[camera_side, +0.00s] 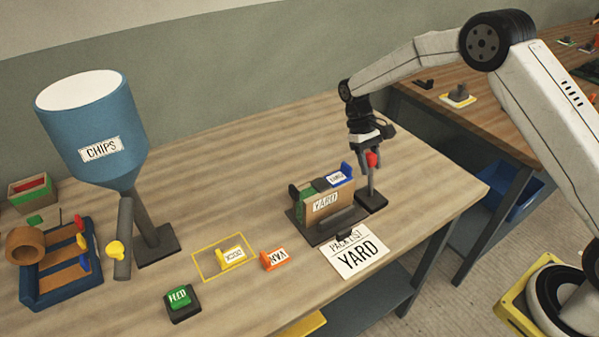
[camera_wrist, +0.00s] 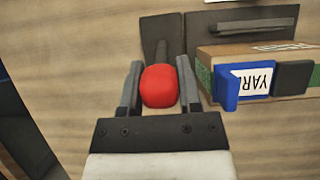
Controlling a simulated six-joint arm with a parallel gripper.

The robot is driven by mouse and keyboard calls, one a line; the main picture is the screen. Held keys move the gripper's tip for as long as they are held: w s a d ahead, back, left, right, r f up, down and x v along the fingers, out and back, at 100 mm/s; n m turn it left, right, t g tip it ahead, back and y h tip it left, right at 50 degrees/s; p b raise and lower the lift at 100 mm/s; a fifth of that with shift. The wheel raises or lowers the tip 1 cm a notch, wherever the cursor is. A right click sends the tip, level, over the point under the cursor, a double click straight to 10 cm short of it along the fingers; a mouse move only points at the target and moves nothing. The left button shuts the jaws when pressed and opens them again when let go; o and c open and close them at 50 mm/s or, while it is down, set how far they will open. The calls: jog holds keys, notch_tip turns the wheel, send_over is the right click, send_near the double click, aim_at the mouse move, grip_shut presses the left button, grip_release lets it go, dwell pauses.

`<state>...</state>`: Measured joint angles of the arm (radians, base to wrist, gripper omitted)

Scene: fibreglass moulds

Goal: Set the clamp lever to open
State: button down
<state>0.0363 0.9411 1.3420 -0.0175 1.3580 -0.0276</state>
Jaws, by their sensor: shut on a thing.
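The clamp lever's red knob (camera_side: 372,159) sits atop a dark post on a small black base (camera_side: 372,202), at the right of the packing fixture. In the wrist view the red knob (camera_wrist: 159,86) lies between the two fingers. My gripper (camera_side: 370,157) is shut on the knob from above. The YARD box (camera_side: 318,203) stands in the dark fixture (camera_side: 309,236) beside the lever. A blue clip tagged YARD (camera_wrist: 254,83) is on the box, next to a dark block (camera_wrist: 293,78). The lever's position marking cannot be made out.
A pack list card (camera_side: 360,255) reading YARD lies in front of the fixture. An orange VAN tag (camera_side: 274,260), a yellow DOCK tag (camera_side: 232,257) and a green button (camera_side: 181,299) lie to the left. The blue CHIPS hopper (camera_side: 90,125) stands far left.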

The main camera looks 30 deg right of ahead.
jog(key=shift+w+f, duration=0.15)
jog(key=shift+w, duration=0.5)
jog(key=shift+w+f, duration=0.15)
jog(key=shift+w, duration=0.45)
jog(key=shift+c, duration=1.4)
grip_release()
jog(key=v, duration=0.7)
jog(key=shift+r, duration=0.35)
jog(key=shift+s+r, duration=0.1)
jog(key=s+a+t, duration=0.2)
jog(key=s+t, duration=0.6)
jog(key=s, duration=1.6)
